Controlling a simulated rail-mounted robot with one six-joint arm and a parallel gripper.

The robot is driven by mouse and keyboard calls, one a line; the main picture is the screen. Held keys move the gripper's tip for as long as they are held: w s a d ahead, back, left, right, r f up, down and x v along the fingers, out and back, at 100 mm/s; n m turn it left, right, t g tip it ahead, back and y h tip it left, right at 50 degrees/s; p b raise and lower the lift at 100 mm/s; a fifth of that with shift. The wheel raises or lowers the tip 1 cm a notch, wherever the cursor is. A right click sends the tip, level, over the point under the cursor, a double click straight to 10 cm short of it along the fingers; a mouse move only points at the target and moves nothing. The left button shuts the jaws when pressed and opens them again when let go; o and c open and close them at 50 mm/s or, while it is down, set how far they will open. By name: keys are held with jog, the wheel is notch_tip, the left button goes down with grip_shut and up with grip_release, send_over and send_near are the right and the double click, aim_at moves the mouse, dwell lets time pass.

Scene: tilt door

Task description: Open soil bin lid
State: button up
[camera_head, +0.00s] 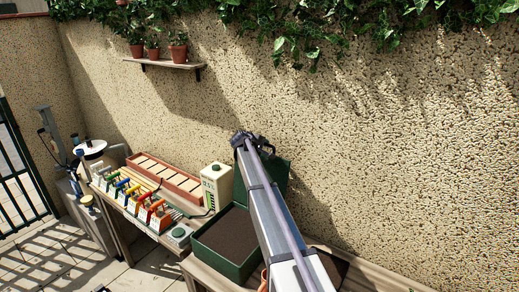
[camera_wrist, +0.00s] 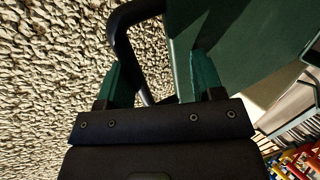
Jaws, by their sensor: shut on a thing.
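The green soil bin (camera_head: 222,254) stands on the bench in the head view, filled with dark soil. Its green lid (camera_head: 280,173) stands raised at the back of the bin, partly hidden behind my arm; its underside or face fills the upper right of the wrist view (camera_wrist: 245,40). A black bar handle (camera_wrist: 122,38) on the lid runs between the two teal fingers of my gripper (camera_wrist: 157,70). My gripper is shut on this handle. In the head view my gripper (camera_head: 246,138) is small and dark at the lid's top edge, its fingers hard to make out.
A cream bottle (camera_head: 216,188), a terracotta planter (camera_head: 165,177) and several coloured-handled tools (camera_head: 135,200) stand left of the bin. The rough wall (camera_head: 390,150) is close behind the lid. A shelf (camera_head: 165,63) with pots hangs at upper left.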

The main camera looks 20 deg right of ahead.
jog(key=p+v, duration=0.4)
jog(key=v, duration=0.3)
jog(key=shift+s+a+r+p, duration=0.2)
jog(key=shift+r+p, duration=0.1)
jog(key=shift+p, duration=0.1)
jog(key=shift+d+f, duration=0.1)
jog(key=s+a+f+m+g+y+b, duration=0.2)
jog(key=s+a+f+b, duration=0.4)
jog(key=s+f, duration=0.4)
jog(key=s+a+f+m+g+y+b, duration=0.2)
jog(key=s+a+f+y+b, duration=0.2)
jog(key=s, duration=1.5)
jog(key=s+a+f+m+g+y+b, duration=0.2)
jog(key=s+a+f+y+b, duration=0.1)
jog(key=s+a+f+b, duration=0.6)
jog(key=shift+s+a+f+m+b, duration=0.15)
jog(key=shift+s+f+b, duration=0.7)
jog(key=shift+s+f, duration=0.7)
jog(key=shift+s+a+f+m+b, duration=0.15)
jog(key=shift+s+f+b, duration=0.7)
jog(key=shift+s+f, duration=0.75)
jog(key=shift+w+f, duration=0.2)
jog(key=shift+w, duration=0.1)
